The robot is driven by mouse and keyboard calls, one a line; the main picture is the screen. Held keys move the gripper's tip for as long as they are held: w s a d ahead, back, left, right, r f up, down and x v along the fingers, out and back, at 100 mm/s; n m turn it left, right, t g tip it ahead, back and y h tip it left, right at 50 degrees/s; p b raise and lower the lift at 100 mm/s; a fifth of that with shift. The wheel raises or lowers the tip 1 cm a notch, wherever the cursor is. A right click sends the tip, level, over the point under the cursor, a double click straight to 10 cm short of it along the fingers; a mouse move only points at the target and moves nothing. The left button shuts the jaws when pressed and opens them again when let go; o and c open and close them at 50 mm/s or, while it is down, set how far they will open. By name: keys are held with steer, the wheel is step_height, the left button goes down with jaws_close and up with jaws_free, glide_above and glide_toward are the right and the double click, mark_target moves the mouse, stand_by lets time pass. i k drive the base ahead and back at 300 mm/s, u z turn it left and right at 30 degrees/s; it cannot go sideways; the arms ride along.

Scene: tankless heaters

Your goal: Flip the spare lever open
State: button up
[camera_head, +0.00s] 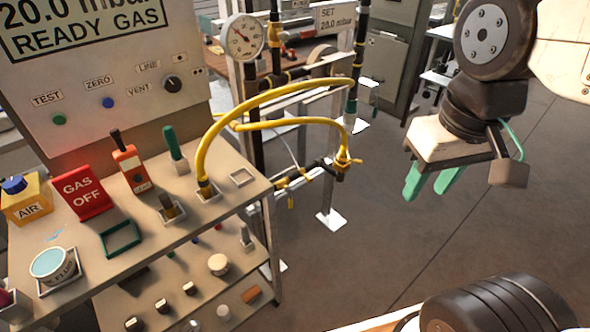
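My gripper (431,183), with two green fingers pointing down, hangs at the right above the grey floor. A narrow gap shows between the fingers, and nothing is between them. A small yellow lever (352,161) sits on a valve at the end of a black pipe, where a yellow hose (262,97) meets it. The lever is left of my gripper and apart from it. No label marks any lever as the spare one, so I cannot tell which it is.
A pressure gauge (242,37) stands behind on a pipe frame. Floor between the frame and my gripper is clear.

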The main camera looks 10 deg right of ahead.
mark_target(289, 189)
steer(key=u, duration=1.1)
steer(key=k, duration=0.95)
steer(key=z, duration=1.15)
steer(key=i, duration=0.5)
steer(key=z, duration=0.05)
steer(key=k, duration=0.65)
steer(key=u, duration=0.35)
steer(key=i, duration=1.4)
steer(key=u, duration=0.05)
